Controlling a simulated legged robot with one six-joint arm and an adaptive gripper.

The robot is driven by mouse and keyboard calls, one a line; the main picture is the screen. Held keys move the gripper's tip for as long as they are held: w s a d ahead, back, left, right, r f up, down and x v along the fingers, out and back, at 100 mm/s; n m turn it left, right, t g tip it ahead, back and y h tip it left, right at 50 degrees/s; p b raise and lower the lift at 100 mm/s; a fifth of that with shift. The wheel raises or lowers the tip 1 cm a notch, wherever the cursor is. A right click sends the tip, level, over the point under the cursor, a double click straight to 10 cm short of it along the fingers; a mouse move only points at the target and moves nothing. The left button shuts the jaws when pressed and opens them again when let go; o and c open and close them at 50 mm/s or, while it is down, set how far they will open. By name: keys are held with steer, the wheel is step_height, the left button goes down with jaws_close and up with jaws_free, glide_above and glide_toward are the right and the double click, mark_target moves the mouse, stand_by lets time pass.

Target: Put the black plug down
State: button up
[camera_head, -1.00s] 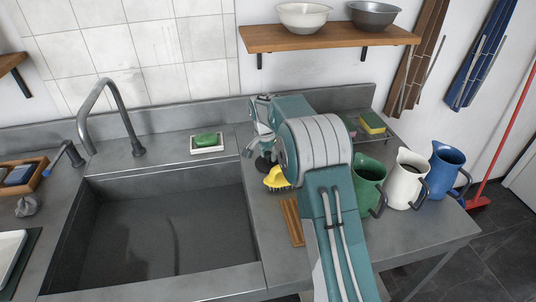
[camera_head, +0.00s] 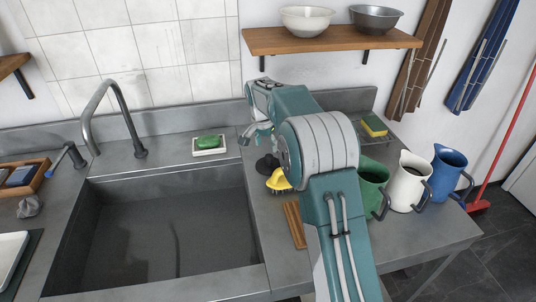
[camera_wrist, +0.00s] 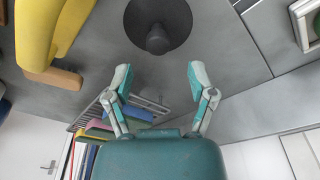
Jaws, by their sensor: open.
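The black plug (camera_head: 267,164) rests on the steel counter just right of the sink, beside a yellow brush. In the wrist view the plug (camera_wrist: 176,14) is a dark round disc with a knob in its middle, beyond my fingertips. My gripper (camera_head: 256,134) is above and slightly left of the plug in the head view. In the wrist view my gripper (camera_wrist: 160,78) has its two fingers spread wide, with nothing between them, apart from the plug.
The yellow brush (camera_head: 279,180) sits close to the plug. The sink (camera_head: 160,225) is left. A green soap in a dish (camera_head: 209,145) stands behind it. Green (camera_head: 370,184), white (camera_head: 409,181) and blue (camera_head: 447,173) jugs stand right. A shelf (camera_head: 330,41) hangs above.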

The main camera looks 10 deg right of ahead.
steer(key=s+r+n+t, duration=0.1)
steer(key=s+r, duration=0.3)
steer(key=r, duration=0.3)
steer(key=s+r+n, duration=0.1)
steer(key=s+r, duration=0.3)
steer(key=r, duration=0.2)
steer(key=s+r+n+t, duration=0.15)
steer(key=s+r, duration=0.25)
steer(key=s, duration=0.8)
steer(key=s+f+n+t, duration=0.1)
steer(key=s+f+n, duration=0.1)
steer(key=s, duration=0.8)
steer(key=s+f+n+t+y, duration=0.1)
steer(key=s+f+n, duration=0.2)
steer(key=s, duration=0.7)
steer(key=shift+s+d, duration=0.3)
steer(key=shift+d, duration=0.05)
steer(key=shift+r+n, duration=0.1)
steer(key=shift+n, duration=0.15)
